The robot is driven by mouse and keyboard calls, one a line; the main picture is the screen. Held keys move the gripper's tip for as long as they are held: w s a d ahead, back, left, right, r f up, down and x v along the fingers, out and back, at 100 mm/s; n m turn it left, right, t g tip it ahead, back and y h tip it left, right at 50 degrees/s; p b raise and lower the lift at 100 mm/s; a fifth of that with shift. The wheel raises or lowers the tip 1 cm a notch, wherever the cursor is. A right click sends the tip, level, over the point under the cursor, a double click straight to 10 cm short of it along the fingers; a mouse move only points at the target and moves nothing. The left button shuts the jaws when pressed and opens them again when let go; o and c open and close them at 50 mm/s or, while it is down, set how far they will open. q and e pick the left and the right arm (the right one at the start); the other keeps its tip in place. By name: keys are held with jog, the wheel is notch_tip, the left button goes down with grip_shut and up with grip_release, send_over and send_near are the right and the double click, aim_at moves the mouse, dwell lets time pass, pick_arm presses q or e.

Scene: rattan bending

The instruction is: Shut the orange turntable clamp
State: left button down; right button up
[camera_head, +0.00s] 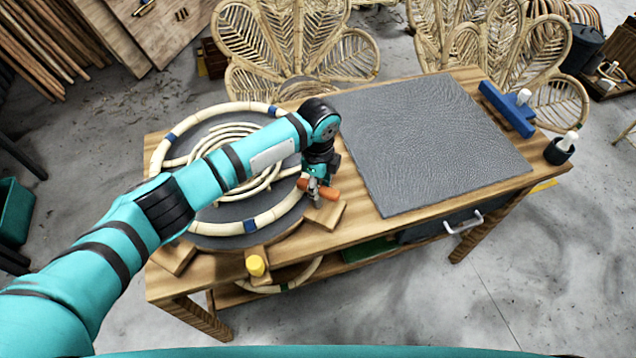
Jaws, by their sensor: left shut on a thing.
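The orange clamp (326,193) sits on a wooden block at the right front rim of the round turntable (220,241). My left arm reaches over the turntable from the left. My left gripper (314,190) points down at the clamp and is shut on it. The fingertips are small here, and the gripper hides part of the clamp, so its exact position is hard to tell. A rattan ring (228,228) with blue bands lies on the turntable, with a thinner rattan coil (240,130) inside it, partly behind my arm. My right gripper is not in view.
A yellow clamp (255,265) stands at the turntable's front. A dark grey mat (430,140) covers the table's right part. A blue tool (510,107) and a dark cup holding a white bottle (560,150) are at the right edge. Rattan chairs (300,50) stand behind.

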pick_arm(q)
jog(key=shift+r+m, duration=0.1)
jog(key=shift+m, duration=0.3)
jog(key=c, duration=1.1)
grip_release()
notch_tip(320, 180, up, 12)
